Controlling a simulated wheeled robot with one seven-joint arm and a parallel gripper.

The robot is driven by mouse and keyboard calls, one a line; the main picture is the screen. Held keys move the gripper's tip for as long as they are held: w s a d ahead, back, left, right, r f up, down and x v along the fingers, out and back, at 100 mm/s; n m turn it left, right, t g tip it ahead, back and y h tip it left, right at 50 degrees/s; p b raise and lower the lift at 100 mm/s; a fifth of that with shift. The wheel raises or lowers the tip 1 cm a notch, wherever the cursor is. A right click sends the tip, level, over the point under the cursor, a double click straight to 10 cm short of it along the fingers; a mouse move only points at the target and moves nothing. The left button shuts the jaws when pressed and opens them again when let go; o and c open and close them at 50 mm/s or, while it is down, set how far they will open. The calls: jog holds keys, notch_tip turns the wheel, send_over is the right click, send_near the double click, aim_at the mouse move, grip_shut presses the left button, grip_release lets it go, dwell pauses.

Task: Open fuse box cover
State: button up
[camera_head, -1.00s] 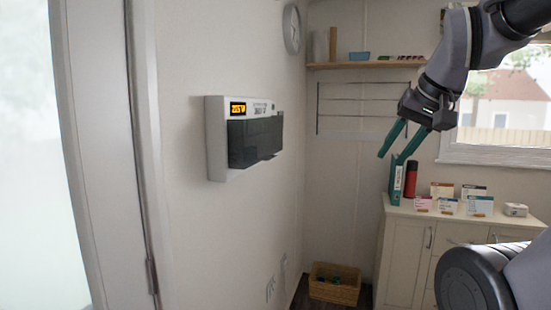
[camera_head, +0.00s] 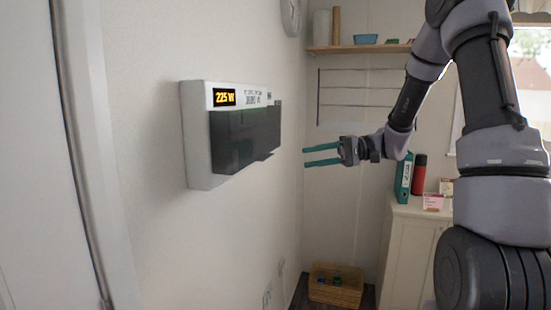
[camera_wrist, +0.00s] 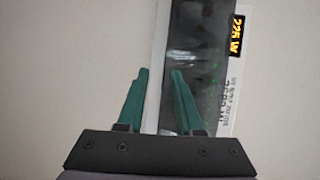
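The fuse box (camera_head: 197,140) is a white unit on the left wall with a lit yellow display. Its dark, see-through cover (camera_head: 243,137) is down over the front. My gripper (camera_head: 305,156) has two teal fingers, held apart with nothing between them. It is to the right of the cover, pointing left at it, with a gap between. In the wrist view the open fingers (camera_wrist: 158,72) point toward the dark cover (camera_wrist: 192,50), and the display (camera_wrist: 236,35) shows at the upper right.
A shelf (camera_head: 360,49) with small items is on the back wall. A cabinet (camera_head: 408,245) at the right carries a teal binder (camera_head: 403,178) and a red flask (camera_head: 419,174). A wicker basket (camera_head: 335,288) is on the floor. The space before the fuse box is clear.

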aim_at(269, 157)
jog(key=w+a+y, duration=0.1)
jog(key=w+a, duration=0.1)
jog(key=a, duration=0.8)
jog(key=shift+f+t+y, duration=0.25)
jog(key=shift+t+y, duration=0.05)
jog(key=shift+t, duration=0.1)
jog(key=shift+a, duration=0.1)
grip_shut()
dwell(1.0)
